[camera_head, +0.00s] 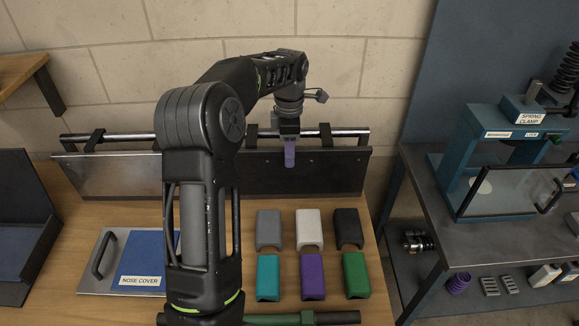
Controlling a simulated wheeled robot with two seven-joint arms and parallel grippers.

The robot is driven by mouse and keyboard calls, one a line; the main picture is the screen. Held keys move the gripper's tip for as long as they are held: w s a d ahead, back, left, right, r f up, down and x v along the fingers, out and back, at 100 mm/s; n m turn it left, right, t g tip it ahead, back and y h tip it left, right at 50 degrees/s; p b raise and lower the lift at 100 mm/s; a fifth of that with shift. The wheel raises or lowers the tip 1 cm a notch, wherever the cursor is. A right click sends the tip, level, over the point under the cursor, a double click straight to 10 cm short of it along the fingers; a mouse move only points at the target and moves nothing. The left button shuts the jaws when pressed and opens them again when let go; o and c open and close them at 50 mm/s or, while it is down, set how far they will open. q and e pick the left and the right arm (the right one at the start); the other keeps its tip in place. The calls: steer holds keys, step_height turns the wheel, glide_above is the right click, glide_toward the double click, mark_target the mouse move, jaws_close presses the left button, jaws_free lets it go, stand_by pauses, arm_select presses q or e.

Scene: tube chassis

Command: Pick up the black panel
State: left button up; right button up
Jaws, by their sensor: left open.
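The black panel (348,228) is a small dark curved piece on the wooden table. It stands at the right end of the back row, beside the white panel (308,228) and behind the green panel (357,274). My left gripper (289,152) is open, pointing down in front of the dark backboard. In the picture it is above and left of the black panel, apart from it. A purple part shows at its tip; I cannot tell whether this is a finger. My right gripper is out of view.
A grey panel (269,229), teal panel (268,277) and purple panel (312,275) stand nearby. A metal rail (350,133) and dark backboard (330,171) run along the back. The nose cover plate (100,265) lies left. A spring clamp (506,140) stands on the right bench.

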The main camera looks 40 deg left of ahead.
arm_select(q)
jaws_close()
stand_by(1.3)
